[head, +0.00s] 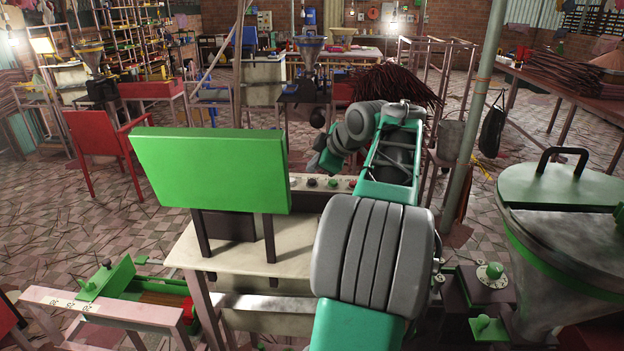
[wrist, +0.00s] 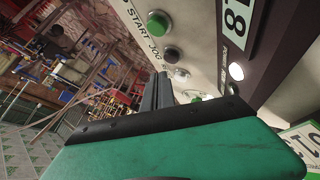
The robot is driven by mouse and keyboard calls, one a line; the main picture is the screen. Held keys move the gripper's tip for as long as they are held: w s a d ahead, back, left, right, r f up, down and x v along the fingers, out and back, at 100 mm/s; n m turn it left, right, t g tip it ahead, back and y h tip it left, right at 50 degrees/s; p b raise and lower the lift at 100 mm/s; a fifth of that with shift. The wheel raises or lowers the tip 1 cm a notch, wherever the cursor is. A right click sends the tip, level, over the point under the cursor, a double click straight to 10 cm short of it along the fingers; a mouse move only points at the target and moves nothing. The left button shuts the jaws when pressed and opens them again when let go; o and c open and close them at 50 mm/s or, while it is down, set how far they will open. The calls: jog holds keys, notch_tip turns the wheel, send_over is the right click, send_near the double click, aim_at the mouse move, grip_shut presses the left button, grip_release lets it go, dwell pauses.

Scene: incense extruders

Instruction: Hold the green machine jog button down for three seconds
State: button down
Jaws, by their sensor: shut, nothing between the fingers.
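In the wrist view a pale control panel carries a row of round buttons. A green button (wrist: 158,22) is near the word START, and a black button (wrist: 171,55) is near the word JOG. Another green button (wrist: 197,98) is further down the row. My gripper (wrist: 162,76) is shut and empty, its fingertips pointing at the panel beside the JOG button. I cannot tell whether they touch it. In the head view the green machine's large green panel (head: 210,170) stands in front, with small buttons (head: 331,183) behind it. My fingertips are hidden there.
A lit white lamp (wrist: 236,71) is on the panel's dark strip. A metal hopper with a green lid (head: 560,195) stands at the right. A thin pole (head: 478,95) rises behind my arm.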

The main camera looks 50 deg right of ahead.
aim_at(315, 182)
jog(key=shift+r+p, duration=1.5)
jog(key=shift+r, duration=0.65)
